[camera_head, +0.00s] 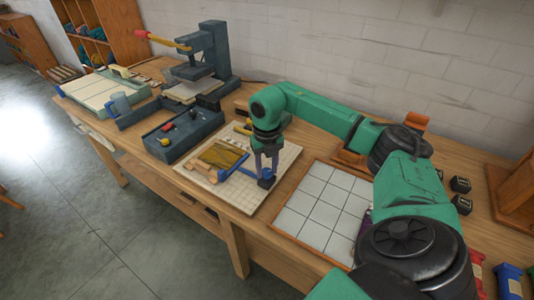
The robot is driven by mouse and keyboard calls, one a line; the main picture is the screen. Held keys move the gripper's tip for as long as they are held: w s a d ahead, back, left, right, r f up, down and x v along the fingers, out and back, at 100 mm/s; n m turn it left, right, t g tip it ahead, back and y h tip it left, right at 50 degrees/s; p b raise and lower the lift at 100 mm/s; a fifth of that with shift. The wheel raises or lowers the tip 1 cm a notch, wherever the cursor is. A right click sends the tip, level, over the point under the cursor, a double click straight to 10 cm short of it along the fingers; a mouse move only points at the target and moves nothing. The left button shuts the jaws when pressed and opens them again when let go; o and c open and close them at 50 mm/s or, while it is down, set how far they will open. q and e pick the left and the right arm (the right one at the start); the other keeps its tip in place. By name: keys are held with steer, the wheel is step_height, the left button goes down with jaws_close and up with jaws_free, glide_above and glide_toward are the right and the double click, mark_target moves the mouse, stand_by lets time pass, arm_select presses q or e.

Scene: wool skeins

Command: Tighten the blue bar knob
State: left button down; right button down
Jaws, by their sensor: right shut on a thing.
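A blue bar (234,166) lies on a light gridded board (278,157) on the workbench, next to a yellow-brown piece (220,154) and pale wooden blocks. My right gripper (265,180) points down at the right end of the blue bar, near the board's front right edge. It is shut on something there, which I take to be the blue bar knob. The fingers cover the knob, so its shape and how tight it is cannot be seen. My left gripper is not in view.
A tiled tray (322,205) lies right of the board. A dark box (182,134) and a press with a red-tipped lever (205,52) stand to the left. Dark small blocks (460,184) lie at the right.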

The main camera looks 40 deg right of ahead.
mark_target(267, 171)
steer(key=shift+w+d+r+m, duration=0.1)
steer(key=shift+w+r+m, duration=0.1)
steer(key=shift+m, duration=0.4)
steer(key=shift+c, duration=2.1)
jaws_free()
steer(key=shift+f, duration=0.1)
steer(key=shift+s, duration=0.1)
step_height(267, 171, up, 15)
steer(key=p, duration=0.1)
steer(key=shift+f, duration=0.15)
